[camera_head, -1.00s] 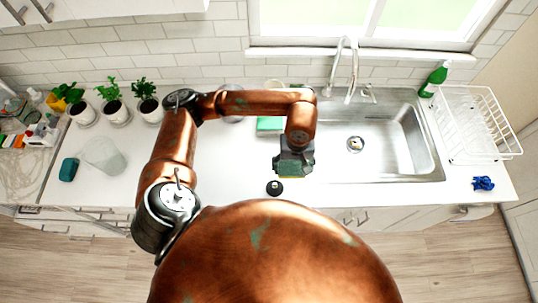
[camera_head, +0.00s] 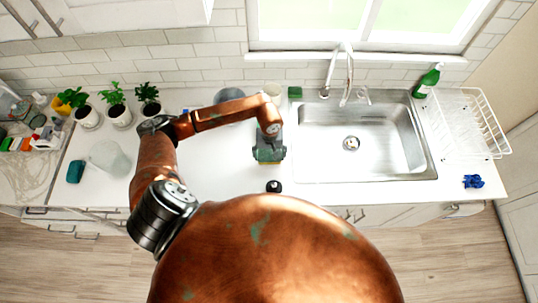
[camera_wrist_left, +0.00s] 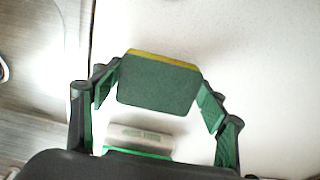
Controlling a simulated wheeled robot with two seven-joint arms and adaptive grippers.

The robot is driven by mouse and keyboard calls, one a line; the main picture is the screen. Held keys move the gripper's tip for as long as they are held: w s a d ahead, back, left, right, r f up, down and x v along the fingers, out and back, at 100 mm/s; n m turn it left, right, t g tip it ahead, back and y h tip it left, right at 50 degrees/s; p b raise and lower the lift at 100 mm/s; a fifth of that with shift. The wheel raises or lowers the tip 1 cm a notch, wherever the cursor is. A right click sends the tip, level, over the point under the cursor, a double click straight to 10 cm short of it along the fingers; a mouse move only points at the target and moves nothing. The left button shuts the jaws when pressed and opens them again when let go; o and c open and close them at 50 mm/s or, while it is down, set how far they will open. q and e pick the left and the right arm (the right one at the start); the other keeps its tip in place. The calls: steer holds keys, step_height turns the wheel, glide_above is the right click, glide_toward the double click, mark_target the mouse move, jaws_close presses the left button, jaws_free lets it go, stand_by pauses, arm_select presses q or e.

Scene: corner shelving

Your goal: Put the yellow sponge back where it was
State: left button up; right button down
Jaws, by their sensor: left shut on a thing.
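The yellow sponge (camera_wrist_left: 158,84) shows in the left wrist view as a dark green face with a thin yellow edge along its top. My left gripper (camera_wrist_left: 155,92) is shut on it, with a finger on each side. In the head view, my left gripper (camera_head: 268,154) is over the white counter, just left of the sink, pointing down. The sponge is mostly hidden there, and I cannot tell whether it touches the counter. My right gripper is not in view.
The sink (camera_head: 352,143) is right of my gripper. A small black round thing (camera_head: 274,186) lies near the counter's front edge. A green block (camera_head: 295,92) lies behind the sink's left corner. Potted plants (camera_head: 118,112) and a clear cup (camera_head: 107,157) stand left.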

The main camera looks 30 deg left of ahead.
arm_select(q)
steer(key=shift+f, duration=0.6)
steer(key=o, duration=0.9)
steer(key=shift+f, duration=0.15)
steer(key=shift+c, duration=0.2)
steer(key=o, duration=0.5)
steer(key=shift+c, duration=0.2)
